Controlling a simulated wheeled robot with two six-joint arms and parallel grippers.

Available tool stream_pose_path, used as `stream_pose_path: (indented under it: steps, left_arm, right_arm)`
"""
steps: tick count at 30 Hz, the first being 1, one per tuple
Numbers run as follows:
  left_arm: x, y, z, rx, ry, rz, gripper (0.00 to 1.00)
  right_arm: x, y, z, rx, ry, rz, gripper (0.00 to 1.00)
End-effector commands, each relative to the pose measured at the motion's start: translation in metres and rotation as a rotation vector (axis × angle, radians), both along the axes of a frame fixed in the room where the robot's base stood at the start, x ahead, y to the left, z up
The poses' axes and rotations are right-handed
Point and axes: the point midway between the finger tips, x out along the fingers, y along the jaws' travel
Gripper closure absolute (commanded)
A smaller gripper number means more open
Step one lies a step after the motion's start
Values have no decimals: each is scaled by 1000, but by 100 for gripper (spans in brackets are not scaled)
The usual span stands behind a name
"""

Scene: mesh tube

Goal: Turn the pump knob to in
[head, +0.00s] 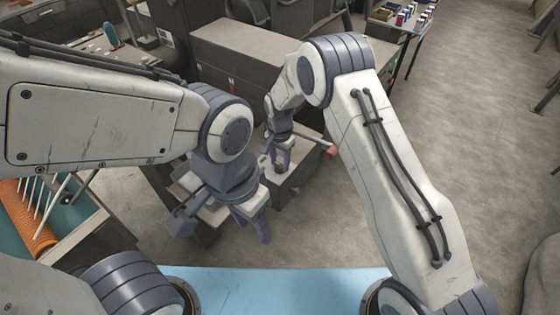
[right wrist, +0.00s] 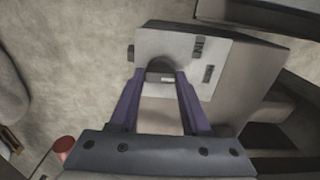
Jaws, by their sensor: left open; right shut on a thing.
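The pump appears to be the grey box (head: 308,172) in the middle of the head view. In the right wrist view its pale panel (right wrist: 215,55) carries a dark knob (right wrist: 160,75) with a light mark on it. My right gripper (right wrist: 159,82) is at this panel, its two purple fingers on either side of the knob and shut on it. In the head view the right gripper (head: 279,165) hides the knob. My left gripper (head: 256,224) is open and empty, nearer than the box.
An orange mesh tube (head: 24,222) lies on the left beside several white rods. A reddish cylinder (head: 331,151) sticks out near the box. A blue surface (head: 270,292) is in front. A large grey cabinet (head: 238,52) stands behind. Floor at right (head: 470,150) is clear.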

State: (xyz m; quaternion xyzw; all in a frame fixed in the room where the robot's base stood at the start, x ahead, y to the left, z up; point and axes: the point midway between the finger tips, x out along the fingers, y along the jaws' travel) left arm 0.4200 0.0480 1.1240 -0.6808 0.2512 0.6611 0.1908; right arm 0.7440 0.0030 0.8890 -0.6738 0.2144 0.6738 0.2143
Motion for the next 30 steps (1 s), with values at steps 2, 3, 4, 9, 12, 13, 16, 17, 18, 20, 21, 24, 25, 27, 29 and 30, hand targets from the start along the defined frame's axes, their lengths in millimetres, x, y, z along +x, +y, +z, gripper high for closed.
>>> stream_pose_path:
  steps: [2, 3, 4, 9, 12, 13, 16, 17, 18, 20, 21, 24, 25, 27, 29, 30]
  left_arm:
    - [0, 0, -2, 0, 0, 0, 50]
    - [0, 0, -2, 0, 0, 0, 50]
    - [0, 0, -3, 0, 0, 0, 50]
    - [0, 0, -8, 0, 0, 0, 50]
    - [0, 0, -11, 0, 0, -1, 50]
    - [0, 0, -12, 0, 0, -1, 50]
    - [0, 0, -15, 0, 0, -1, 50]
    - [0, 0, -16, 0, 0, -1, 50]
    - [0, 0, -17, 0, 0, -1, 50]
    - [0, 0, -19, 0, 0, -1, 50]
    - [0, 0, -20, 0, 0, -1, 50]
    - [0, 0, -22, 0, 0, -1, 50]
    - [0, 0, -22, 0, 0, -1, 50]
    - [0, 0, -24, 0, 0, -1, 50]
    - [0, 0, -25, 0, 0, -1, 50]
    - [0, 0, -25, 0, 0, -1, 50]
  right_arm:
    - [0, 0, 0, 0, 0, 18, 100]
    - [0, 0, 0, 0, 0, 31, 100]
    - [0, 0, 0, 1, -1, 44, 100]
    - [0, 0, -1, 0, -1, 144, 100]
    - [0, 0, -1, 0, -1, 224, 100]
    - [0, 0, -1, 1, -1, 251, 100]
    - [0, 0, -1, 0, 0, 343, 100]
    - [0, 0, -1, 0, 0, 371, 100]
    - [0, 0, -1, 0, 0, 407, 100]
    - [0, 0, -1, 0, 0, 462, 100]
    - [0, 0, 0, 0, 0, 497, 100]
    - [0, 0, 0, 0, -1, 581, 100]
    - [0, 0, 0, 0, -1, 604, 100]
    - [1, 0, 0, 0, -1, 656, 100]
    - [1, 0, 0, 0, -1, 696, 100]
    - [1, 0, 0, 0, -1, 721, 100]
